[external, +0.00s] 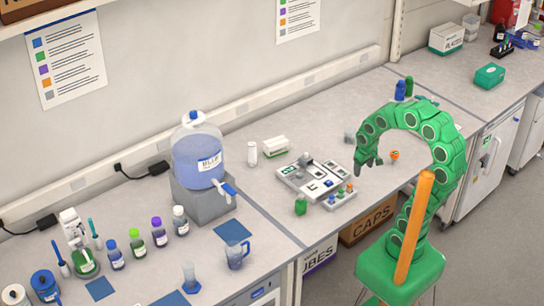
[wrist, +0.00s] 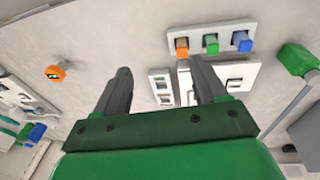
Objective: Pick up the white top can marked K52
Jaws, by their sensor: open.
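No K52 marking is readable in either view. A white bottle (external: 252,153) with a white top stands upright at the back of the bench, left of the small white box. My gripper (external: 369,162) is at the end of the curved green arm, above the right part of the bench, right of the labelled tray (external: 282,171). In the wrist view my gripper (wrist: 160,82) has its two dark fingers apart with nothing held between them. Neither white-topped item can be identified in the wrist view.
An orange-topped item (external: 394,155) stands right of my gripper and also shows in the wrist view (wrist: 56,73). A large blue jug (external: 198,155) rests on a grey block.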

